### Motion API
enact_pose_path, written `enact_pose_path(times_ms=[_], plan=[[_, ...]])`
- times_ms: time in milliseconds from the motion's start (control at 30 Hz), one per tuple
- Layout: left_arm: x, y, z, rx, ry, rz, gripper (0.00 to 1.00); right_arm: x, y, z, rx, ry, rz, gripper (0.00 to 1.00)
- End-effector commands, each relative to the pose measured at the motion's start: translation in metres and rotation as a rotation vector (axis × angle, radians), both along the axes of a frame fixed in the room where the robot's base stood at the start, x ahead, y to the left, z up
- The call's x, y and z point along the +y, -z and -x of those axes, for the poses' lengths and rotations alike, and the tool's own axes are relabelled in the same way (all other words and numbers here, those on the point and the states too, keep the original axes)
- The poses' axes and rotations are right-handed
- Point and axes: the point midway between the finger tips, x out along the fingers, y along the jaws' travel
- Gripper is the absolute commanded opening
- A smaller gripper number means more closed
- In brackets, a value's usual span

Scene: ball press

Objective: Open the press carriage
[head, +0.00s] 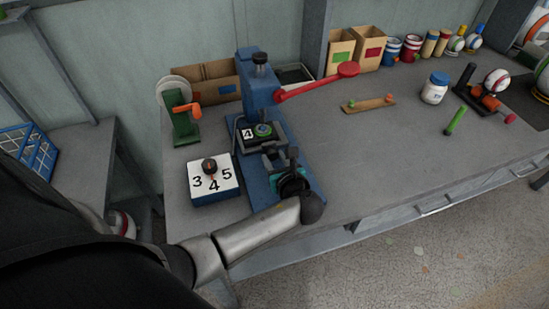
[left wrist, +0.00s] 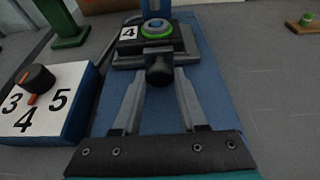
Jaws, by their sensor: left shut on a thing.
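The blue press (head: 259,85) stands on the workbench with its red lever (head: 318,82) reaching up to the right. Its dark carriage (head: 246,140) carries a round green-and-blue piece (head: 262,130) and a white "4" tag (head: 247,134). In the left wrist view, the carriage (left wrist: 184,46) has a dark round knob (left wrist: 160,71) at its front. My left gripper (head: 281,160) is in front of the carriage, over the blue base. Its fingers (left wrist: 160,79) are shut on this knob, one on each side. My right gripper is not in view.
A white-topped dial box (head: 213,180) marked 3, 4, 5 stands just left of the press base. A green stand with an orange handle (head: 186,115) is behind it. A wooden strip (head: 369,104) and a white jar (head: 435,88) stand right.

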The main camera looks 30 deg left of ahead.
Motion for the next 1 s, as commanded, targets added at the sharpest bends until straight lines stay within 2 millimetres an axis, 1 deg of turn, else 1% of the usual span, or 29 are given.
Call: enact_pose_path(times_ms=[267,367,467,567,733,800,900,1000], plan=[[-0.001,0.001,0.001,0.002,0.000,0.001,0.00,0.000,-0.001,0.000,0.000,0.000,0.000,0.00],[-0.007,0.000,0.006,0.005,0.001,0.002,0.00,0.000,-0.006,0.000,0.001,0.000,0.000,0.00],[-0.020,-0.001,0.017,0.009,0.002,0.003,0.00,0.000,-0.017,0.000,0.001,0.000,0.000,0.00],[-0.037,-0.002,0.032,0.011,0.002,0.002,0.00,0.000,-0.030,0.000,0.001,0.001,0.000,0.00],[-0.072,-0.002,0.062,0.011,0.002,0.005,0.00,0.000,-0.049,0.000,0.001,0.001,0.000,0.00],[-0.086,-0.001,0.075,0.012,0.001,0.005,0.00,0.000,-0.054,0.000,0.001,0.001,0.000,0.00],[-0.101,0.000,0.087,0.009,0.001,0.003,0.00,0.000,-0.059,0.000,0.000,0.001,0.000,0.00],[-0.109,0.000,0.094,0.006,0.000,0.004,0.00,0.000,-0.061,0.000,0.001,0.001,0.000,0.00]])
